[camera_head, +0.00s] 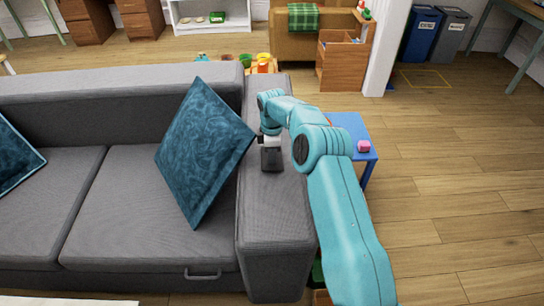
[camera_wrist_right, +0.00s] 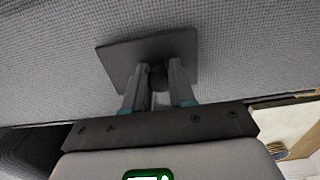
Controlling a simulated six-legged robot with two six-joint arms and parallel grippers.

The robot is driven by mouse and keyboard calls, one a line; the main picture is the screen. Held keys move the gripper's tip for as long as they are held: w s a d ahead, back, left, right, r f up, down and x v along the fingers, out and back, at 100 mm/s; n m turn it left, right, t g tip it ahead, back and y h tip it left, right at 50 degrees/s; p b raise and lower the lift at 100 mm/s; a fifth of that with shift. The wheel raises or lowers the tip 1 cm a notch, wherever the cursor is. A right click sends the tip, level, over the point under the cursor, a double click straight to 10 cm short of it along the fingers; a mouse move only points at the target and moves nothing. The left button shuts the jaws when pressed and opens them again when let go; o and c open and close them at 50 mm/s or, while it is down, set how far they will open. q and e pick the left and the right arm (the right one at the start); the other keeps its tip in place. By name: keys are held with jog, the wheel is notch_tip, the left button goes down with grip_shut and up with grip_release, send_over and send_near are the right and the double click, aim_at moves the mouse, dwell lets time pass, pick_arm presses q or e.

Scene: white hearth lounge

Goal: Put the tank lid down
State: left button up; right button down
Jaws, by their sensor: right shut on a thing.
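The tank lid (camera_head: 271,159) is a small dark grey square plate. It is over the top of the grey sofa's right armrest (camera_head: 272,215). In the right wrist view the lid (camera_wrist_right: 120,62) shows as a flat plate with a dark round knob (camera_wrist_right: 158,76) in its middle. My right gripper (camera_wrist_right: 157,74) is shut on that knob, one finger on each side. In the head view my right gripper (camera_head: 269,143) is just above the lid. I cannot tell whether the lid touches the armrest. My left gripper is not in view.
A teal cushion (camera_head: 203,150) leans on the sofa left of the armrest, close to my gripper. A blue table (camera_head: 350,125) with a pink block (camera_head: 363,146) stands right of the armrest. The armrest's front half is bare. Open wooden floor lies at right.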

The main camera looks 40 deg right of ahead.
jog(key=shift+f, duration=0.6)
jog(key=shift+f, duration=0.1)
jog(key=c, duration=0.9)
grip_release()
jog(key=shift+c, duration=0.2)
